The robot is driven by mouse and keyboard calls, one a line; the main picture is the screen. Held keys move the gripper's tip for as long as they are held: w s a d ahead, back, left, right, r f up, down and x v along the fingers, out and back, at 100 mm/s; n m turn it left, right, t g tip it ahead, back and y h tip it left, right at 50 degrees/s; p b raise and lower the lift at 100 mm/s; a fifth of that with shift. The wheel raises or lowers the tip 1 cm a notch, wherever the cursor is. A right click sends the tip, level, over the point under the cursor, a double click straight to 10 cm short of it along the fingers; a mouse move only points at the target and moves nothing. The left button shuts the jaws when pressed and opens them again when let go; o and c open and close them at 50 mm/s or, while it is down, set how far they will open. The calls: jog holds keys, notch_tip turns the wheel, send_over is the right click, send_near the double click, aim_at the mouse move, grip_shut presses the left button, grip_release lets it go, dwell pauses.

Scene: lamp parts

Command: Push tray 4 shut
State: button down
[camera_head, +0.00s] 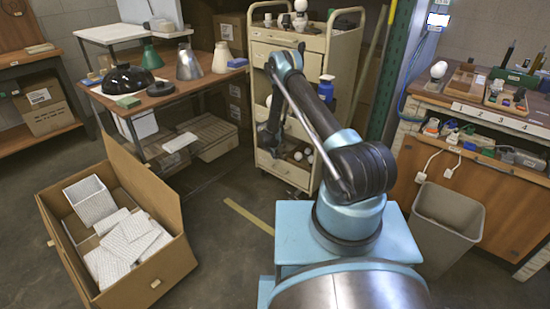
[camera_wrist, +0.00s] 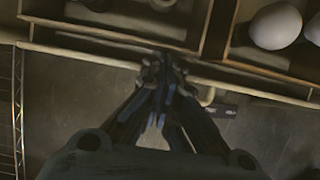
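The beige cart (camera_head: 316,44) in the middle has several trays. A low tray (camera_head: 285,172) is pulled out and holds white bulbs. I see no readable number on it, so I cannot tell for sure that it is tray 4. In the wrist view the front edge of an open tray (camera_wrist: 90,52) runs across the picture, with dividers and white bulbs (camera_wrist: 276,26) behind it. My gripper (camera_wrist: 165,72) has its fingertips together at this front edge, with nothing seen between them. I cannot tell if they touch it.
An open cardboard box (camera_head: 165,268) with white packages stands at the left front. A wooden table (camera_head: 200,82) with lamp shades is left of the cart. A grey bin (camera_head: 447,215) and a workbench (camera_head: 420,160) are at the right. Floor is clear before the cart.

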jog(key=s+a, duration=0.5)
jog(key=s, duration=0.2)
jog(key=w+v, duration=0.1)
jog(key=v, duration=0.9)
jog(key=s+d+r+m, duration=0.25)
jog(key=d+r, duration=0.25)
jog(key=r, duration=0.6)
jog(key=s+d+r+m, duration=0.1)
jog(key=d+r+m, duration=0.3)
jog(key=r, duration=0.7)
jog(key=s+d+r+m+y, duration=0.1)
jog(key=s+d+r+m, duration=0.7)
jog(key=s+r, duration=0.55)
jog(key=s+d+r+m+g+y, duration=0.1)
jog(key=s+d+r+m, duration=0.3)
jog(key=s, duration=0.4)
jog(key=s+d+r+m, duration=0.2)
jog(key=s+d+r, duration=0.25)
jog(key=s, duration=0.35)
jog(key=s+d+f+m, duration=0.1)
jog(key=s+f+m, duration=0.2)
jog(key=s, duration=0.6)
jog(key=s+d+f+m, duration=0.2)
jog(key=s+f+m, duration=0.1)
jog(key=s, duration=0.6)
jog(key=shift+d+m+y, duration=0.2)
jog(key=shift+m+y, duration=0.2)
jog(key=shift+m, duration=0.45)
